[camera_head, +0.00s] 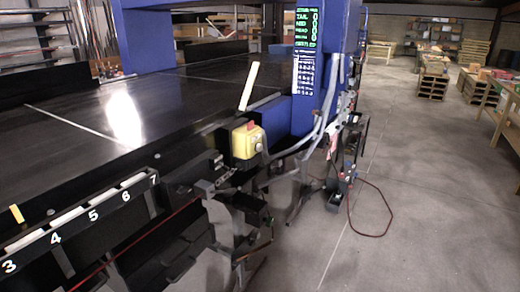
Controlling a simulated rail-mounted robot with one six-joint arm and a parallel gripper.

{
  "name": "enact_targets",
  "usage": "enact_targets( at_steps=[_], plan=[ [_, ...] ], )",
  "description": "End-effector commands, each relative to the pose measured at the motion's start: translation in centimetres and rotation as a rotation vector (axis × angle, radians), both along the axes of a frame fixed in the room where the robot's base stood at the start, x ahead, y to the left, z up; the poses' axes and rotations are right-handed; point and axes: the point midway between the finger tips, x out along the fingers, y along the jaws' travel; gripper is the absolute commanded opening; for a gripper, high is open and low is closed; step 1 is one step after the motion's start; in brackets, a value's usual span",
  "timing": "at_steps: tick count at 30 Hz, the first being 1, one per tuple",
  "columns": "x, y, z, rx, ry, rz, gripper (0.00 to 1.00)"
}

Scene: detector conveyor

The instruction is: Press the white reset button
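A yellow control box (246,141) is mounted at the near right corner of the conveyor, below the blue housing. A red button (252,126) sits on its top. A small pale round button (259,147) shows on its right-hand face; it is too small to tell whether it is pressed. I cannot make out my gripper in this view, and nothing is seen touching the box.
The black conveyor bed (75,115) fills the left, with a numbered side rail (80,226). A blue housing (290,117) and lit display (307,30) stand behind the box. Dark brackets (235,217) lie below. A red cable (388,215) crosses the otherwise open floor on the right.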

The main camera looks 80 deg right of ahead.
Motion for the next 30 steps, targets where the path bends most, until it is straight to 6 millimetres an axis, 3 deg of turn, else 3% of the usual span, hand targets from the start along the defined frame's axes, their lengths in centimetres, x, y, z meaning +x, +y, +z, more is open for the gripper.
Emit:
enact_targets(
  at_steps=[1,4,30],
  plan=[
    [0.00,0.00,0.00,0.000,0.000,0.000,0.15],
    [0.00,0.00,0.00,0.000,0.000,0.000,0.00],
    [0.00,0.00,0.00,0.000,0.000,0.000,0.00]
  ],
)
